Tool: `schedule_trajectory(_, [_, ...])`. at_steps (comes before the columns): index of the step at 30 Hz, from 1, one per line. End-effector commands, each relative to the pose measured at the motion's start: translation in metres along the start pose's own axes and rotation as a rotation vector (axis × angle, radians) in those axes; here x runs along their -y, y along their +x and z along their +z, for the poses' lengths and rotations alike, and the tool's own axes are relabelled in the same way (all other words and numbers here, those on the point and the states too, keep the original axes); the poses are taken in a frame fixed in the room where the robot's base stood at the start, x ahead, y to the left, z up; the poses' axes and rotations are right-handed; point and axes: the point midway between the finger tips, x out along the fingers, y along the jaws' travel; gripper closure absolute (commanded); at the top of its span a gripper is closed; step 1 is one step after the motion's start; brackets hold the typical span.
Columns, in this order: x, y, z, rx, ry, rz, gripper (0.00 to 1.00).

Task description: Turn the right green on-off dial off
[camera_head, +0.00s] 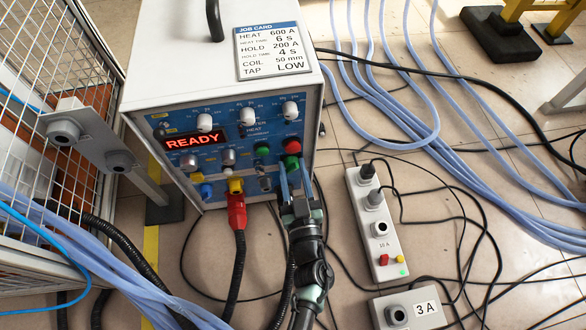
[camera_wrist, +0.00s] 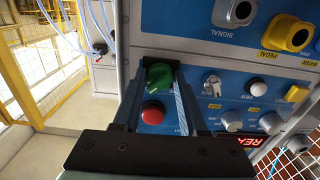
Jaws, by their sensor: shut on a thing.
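The right green on-off dial (camera_wrist: 159,75) is on the blue panel, between my gripper's fingers in the wrist view. In the head view the dial (camera_head: 291,162) shows just above my fingertips, partly covered. My gripper (camera_head: 293,178) reaches up to it from below, and it also shows in the wrist view (camera_wrist: 162,72) with a finger on each side of the dial, shut on it. The dial's pointer setting is hard to tell. Another green control (camera_head: 262,149) sits to its left in the head view.
A red button (camera_wrist: 153,113) is close beside the dial, between the fingers in the wrist view. A key switch (camera_wrist: 211,85) sits nearby. The display (camera_head: 192,139) reads READY. A red plug (camera_head: 236,208) with black cable, a power strip (camera_head: 382,240) and loose cables surround the arm.

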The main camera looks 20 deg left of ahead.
Motion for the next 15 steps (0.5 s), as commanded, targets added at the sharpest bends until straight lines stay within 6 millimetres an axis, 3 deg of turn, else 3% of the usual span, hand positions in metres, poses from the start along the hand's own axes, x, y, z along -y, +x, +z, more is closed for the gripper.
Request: schedule_trajectory(15, [-0.0002, -0.0012, 0.0010, 0.002, -0.366, -0.001, 1.00])
